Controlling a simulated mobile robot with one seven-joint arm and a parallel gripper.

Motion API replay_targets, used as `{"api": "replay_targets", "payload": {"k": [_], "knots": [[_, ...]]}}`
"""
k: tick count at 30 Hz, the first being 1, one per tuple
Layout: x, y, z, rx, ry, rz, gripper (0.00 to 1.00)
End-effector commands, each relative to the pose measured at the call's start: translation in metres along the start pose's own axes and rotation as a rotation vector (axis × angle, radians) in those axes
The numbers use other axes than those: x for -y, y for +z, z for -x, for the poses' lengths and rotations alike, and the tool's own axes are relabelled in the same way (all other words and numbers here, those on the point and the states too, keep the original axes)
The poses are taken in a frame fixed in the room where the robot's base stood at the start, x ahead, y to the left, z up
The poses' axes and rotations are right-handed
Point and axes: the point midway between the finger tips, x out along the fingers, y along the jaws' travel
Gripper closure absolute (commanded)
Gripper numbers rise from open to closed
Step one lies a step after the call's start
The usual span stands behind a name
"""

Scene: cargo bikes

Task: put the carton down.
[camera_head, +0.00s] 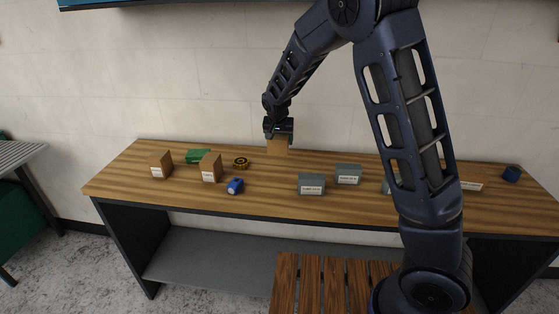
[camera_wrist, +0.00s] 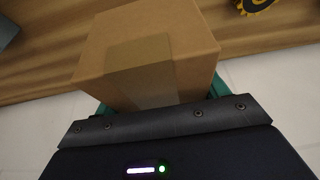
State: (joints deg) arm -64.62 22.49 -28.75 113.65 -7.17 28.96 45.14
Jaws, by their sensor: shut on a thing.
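A brown cardboard carton (camera_head: 277,145) is held below my gripper (camera_head: 278,133), towards the back of a wood-topped table (camera_head: 250,199). In the wrist view the carton (camera_wrist: 146,45) fills the upper middle, with a strip of tape down its side, and the gripper (camera_wrist: 155,105) is shut on it. The green finger edges show at both sides of the carton. I cannot tell whether its underside touches the tabletop.
Two other cartons (camera_head: 161,165) (camera_head: 211,167), a green item (camera_head: 198,156), a yellow-black ring (camera_head: 241,163) and a blue item (camera_head: 235,186) lie left of the held carton. Grey labelled boxes (camera_head: 311,184) (camera_head: 348,174) stand to its right. Bare tabletop lies around (camera_head: 274,177).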

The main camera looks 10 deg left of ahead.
Motion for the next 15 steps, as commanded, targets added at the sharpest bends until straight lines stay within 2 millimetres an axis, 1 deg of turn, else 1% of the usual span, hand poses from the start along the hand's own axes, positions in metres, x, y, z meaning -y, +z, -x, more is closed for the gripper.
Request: {"api": "replay_targets", "payload": {"k": [1,6,9,15], "knots": [[-0.001,0.005,-0.011,0.001,0.002,0.000,0.63],[-0.001,0.015,-0.037,0.000,0.001,0.000,0.63],[0.000,0.018,-0.045,0.000,0.000,0.000,0.63],[0.000,0.022,-0.055,0.000,0.000,0.000,0.63]]}}
